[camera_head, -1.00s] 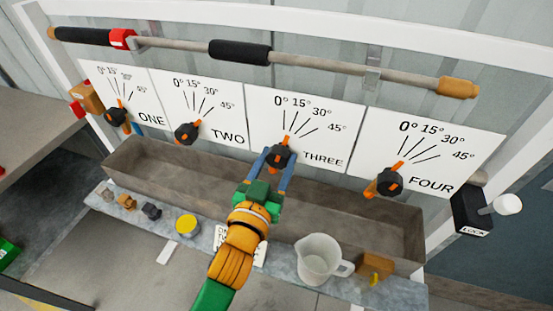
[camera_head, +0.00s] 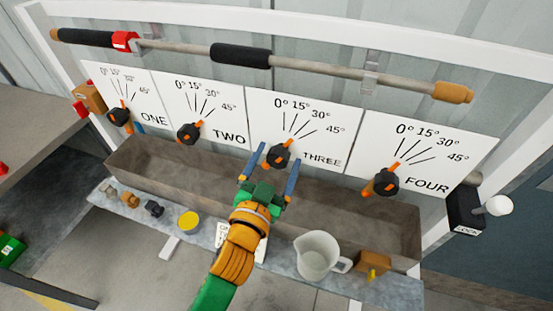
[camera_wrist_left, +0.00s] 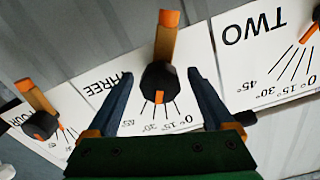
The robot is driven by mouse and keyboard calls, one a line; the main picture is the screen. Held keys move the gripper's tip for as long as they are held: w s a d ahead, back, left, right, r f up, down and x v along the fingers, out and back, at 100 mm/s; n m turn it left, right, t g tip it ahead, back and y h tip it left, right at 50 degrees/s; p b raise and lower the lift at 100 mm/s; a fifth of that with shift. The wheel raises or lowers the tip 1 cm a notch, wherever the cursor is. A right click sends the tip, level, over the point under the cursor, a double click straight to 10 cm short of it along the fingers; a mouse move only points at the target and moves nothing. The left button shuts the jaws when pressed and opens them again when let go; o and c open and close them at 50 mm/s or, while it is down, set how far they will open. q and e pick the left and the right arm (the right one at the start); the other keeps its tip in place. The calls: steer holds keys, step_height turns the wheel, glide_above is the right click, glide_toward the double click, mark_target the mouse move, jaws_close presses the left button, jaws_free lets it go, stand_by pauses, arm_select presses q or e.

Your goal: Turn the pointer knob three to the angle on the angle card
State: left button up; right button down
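Pointer knob three (camera_head: 277,157) is a black knob with an orange pointer, on the white dial plate marked THREE (camera_head: 318,127). It also shows in the left wrist view (camera_wrist_left: 158,78). Its pointer aims into the fan of dial lines, near the middle marks; the exact angle is hard to read. My left gripper (camera_head: 272,168) is open, its blue fingers spread either side of the knob with gaps, not touching it. A white card (camera_head: 262,247) with black print lies on the ledge, mostly hidden behind my left arm; its angle is unreadable. My right gripper is not in view.
Knob two (camera_head: 188,132) and knob four (camera_head: 385,183) flank it; knob one (camera_head: 119,116) is far left. A trough (camera_head: 345,212) runs below. A yellow-topped tin (camera_head: 189,222) and white jug (camera_head: 315,256) stand on the ledge. A padded bar (camera_head: 310,67) runs above.

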arm_select(q)
steer(key=b+v, duration=0.1)
steer(key=v, duration=0.6)
steer(key=shift+b, duration=0.3)
